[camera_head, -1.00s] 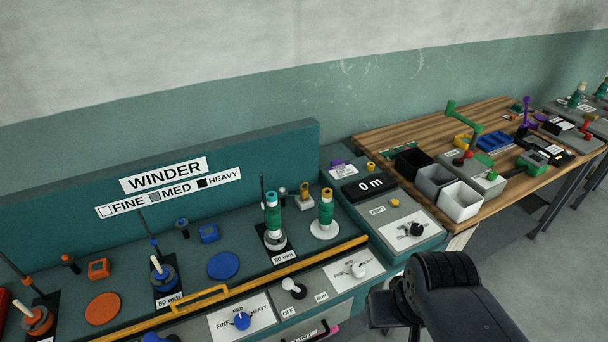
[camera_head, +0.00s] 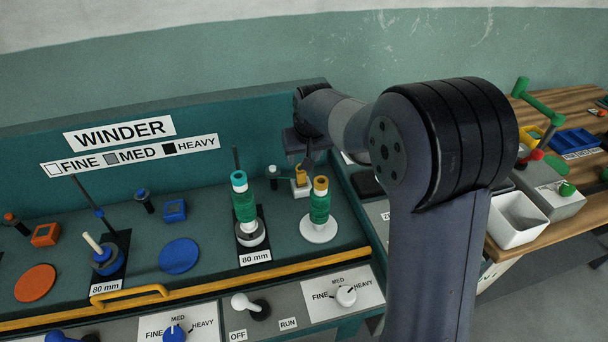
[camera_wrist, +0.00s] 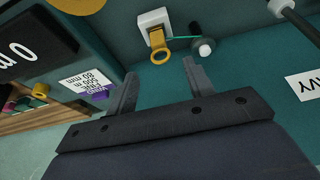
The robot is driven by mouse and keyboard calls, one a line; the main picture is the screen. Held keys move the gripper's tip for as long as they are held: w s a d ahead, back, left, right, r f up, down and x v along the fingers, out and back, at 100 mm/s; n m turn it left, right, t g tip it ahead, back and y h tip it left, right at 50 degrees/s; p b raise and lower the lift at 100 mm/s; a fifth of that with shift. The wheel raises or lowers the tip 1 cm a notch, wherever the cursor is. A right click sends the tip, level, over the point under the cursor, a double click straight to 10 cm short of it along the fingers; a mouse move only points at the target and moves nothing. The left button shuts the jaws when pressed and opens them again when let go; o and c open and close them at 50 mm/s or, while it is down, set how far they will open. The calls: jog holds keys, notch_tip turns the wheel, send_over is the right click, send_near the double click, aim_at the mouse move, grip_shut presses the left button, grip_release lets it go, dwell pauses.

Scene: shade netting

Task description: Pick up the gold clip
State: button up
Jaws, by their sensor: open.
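The gold clip (camera_head: 302,172) sits on a small white block (camera_head: 300,188) on the teal winder deck, behind the spool with the gold top. In the wrist view the gold clip (camera_wrist: 157,40) shows a ring at its near end, and a thin green thread runs from it to the right. My gripper (camera_wrist: 160,68) is open and empty, its two fingers on either side of the line to the clip, with the clip beyond the tips. In the head view my gripper (camera_head: 307,160) is just above the clip, partly hidden by its own wrist.
The winder's back panel (camera_head: 240,130) rises behind. A yellow rail (camera_head: 200,284) runs along the front.

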aim_at(301, 173)
jog(key=x, duration=0.6)
jog(key=shift+w+a, duration=0.2)
jog(key=shift+w, duration=0.15)
jog(key=x, duration=0.4)
jog(key=shift+s+d+p, duration=0.25)
jog(key=shift+s+p, duration=0.05)
jog(key=shift+p, duration=0.1)
jog(key=shift+x, duration=0.75)
jog(key=c, duration=1)
